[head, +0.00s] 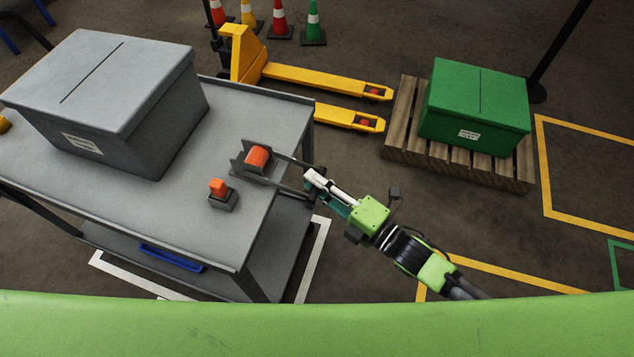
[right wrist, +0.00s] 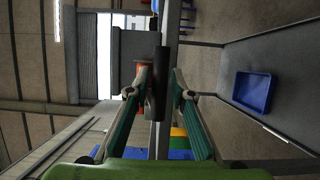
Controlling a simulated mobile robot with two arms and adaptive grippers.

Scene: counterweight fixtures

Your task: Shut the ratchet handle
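The ratchet (head: 257,158) is a grey bracket with an orange roll, fixed near the right edge of the grey table. Its handle (head: 289,188) has two thin bars stretching out to the right, past the table edge. My right gripper (head: 310,182) is at the handle's outer end, which it partly hides. In the right wrist view, a dark grip bar (right wrist: 160,85) stands between my right gripper's green fingers (right wrist: 161,76), with a narrow gap seeming to show on each side. I cannot tell whether either finger touches it. My left gripper is not in view.
On the grey table (head: 188,215) stand a grey lidded box (head: 140,125) and a small block with an orange top (head: 220,194). A yellow pallet jack (head: 310,76), cones and a green box (head: 476,105) on a pallet (head: 395,143) stand behind.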

